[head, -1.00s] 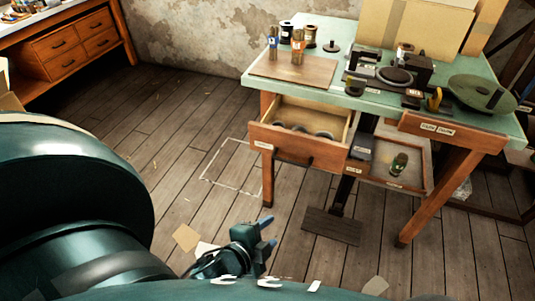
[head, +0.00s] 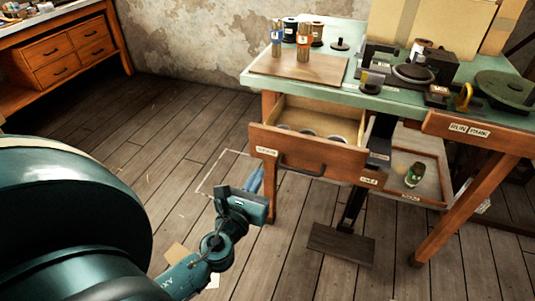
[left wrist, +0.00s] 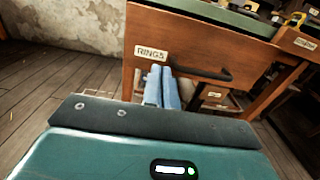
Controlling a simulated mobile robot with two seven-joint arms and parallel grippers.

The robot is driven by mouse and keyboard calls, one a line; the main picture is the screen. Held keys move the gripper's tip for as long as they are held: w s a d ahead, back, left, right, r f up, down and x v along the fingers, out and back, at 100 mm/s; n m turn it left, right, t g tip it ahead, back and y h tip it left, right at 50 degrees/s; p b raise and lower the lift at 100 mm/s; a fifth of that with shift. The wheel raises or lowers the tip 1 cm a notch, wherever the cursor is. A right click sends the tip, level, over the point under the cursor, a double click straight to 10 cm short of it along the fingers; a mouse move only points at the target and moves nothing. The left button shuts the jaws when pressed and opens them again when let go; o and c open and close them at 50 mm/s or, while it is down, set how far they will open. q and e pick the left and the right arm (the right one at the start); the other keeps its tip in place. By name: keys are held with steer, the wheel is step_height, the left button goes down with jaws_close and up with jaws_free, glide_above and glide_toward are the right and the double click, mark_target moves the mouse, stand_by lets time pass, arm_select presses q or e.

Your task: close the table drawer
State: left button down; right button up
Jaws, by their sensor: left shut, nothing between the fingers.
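The table drawer (head: 300,158) is an open wooden drawer under the left half of the green-topped table (head: 340,92). It is pulled out toward me, with a dark bar handle on its front and dark round items inside. In the left wrist view the drawer front (left wrist: 210,62) bears a "RINGS" label. My left gripper (head: 257,181) is below and left of the drawer front in the head view. Its blue fingers (left wrist: 162,88) are together and empty, and in the left wrist view they overlap the front below the label. I cannot tell whether they touch it. My right gripper is not in view.
A lower tray (head: 425,180) holds a small green bottle (head: 414,175). A foot pedal (head: 340,244) lies on the floor under the table. Jars, a press and boxes (head: 440,25) crowd the tabletop. The floor left of the table is mostly clear.

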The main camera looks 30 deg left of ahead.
mark_target(272, 149)
arm_select(q)
steer(key=x, duration=0.7)
steer(key=shift+w+a, duration=0.1)
steer(key=shift+w, duration=0.3)
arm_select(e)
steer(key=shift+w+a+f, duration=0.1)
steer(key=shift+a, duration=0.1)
